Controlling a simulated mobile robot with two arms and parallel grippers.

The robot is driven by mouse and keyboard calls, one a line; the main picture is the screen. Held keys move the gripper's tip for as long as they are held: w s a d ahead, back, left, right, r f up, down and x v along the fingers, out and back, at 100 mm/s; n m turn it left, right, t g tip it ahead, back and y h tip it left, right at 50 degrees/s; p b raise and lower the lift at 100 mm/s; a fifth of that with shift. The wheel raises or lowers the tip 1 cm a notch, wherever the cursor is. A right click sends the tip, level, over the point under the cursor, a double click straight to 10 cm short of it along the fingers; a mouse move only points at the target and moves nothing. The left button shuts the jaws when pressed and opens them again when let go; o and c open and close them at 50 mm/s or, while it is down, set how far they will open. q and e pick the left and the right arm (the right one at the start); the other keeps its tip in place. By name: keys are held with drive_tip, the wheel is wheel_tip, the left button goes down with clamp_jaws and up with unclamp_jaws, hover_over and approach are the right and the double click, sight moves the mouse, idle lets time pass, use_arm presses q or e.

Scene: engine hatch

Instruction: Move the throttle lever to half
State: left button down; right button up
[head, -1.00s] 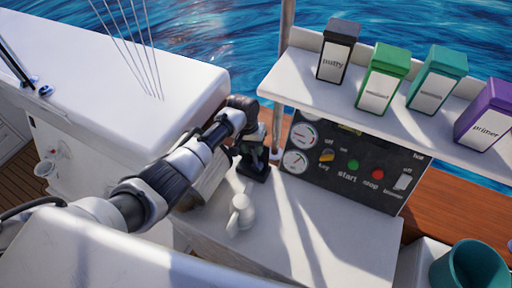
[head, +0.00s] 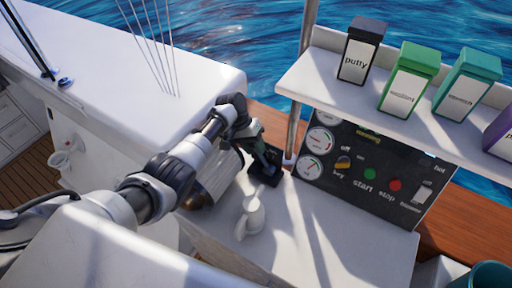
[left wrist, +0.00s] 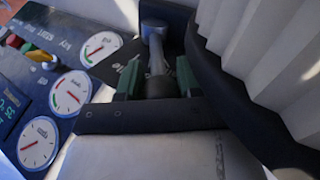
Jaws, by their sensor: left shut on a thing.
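The throttle lever stands in a black base (head: 264,172) on the white counter, left of the instrument panel. In the left wrist view the lever's grey shaft (left wrist: 156,52) and dark grip end lie between the green finger pads of my left gripper (left wrist: 157,80). My left gripper (head: 256,150) is shut on the lever in the head view, where the wrist partly covers it. White markings show on the base plate beside the lever, but I cannot read them. My right gripper is in neither view.
The instrument panel (head: 378,180) has gauges, a key switch, and green and red buttons. A shelf (head: 330,85) with labelled boxes hangs above it. A metal post (head: 301,85) rises behind the lever.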

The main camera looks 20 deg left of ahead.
use_arm(q)
drive_tip(key=shift+a+f, duration=0.2)
drive_tip(key=shift+a, duration=0.1)
drive_tip(key=c, duration=1)
unclamp_jaws()
drive_tip(key=shift+o, duration=1.3)
drive_tip(key=shift+w, duration=0.1)
drive_tip(key=shift+r, duration=0.2)
drive_tip(key=s+b+v, duration=0.1)
drive_tip(key=v, duration=0.9)
drive_tip(key=shift+w+a+b, duration=0.3)
drive_tip(key=shift+w, duration=0.25)
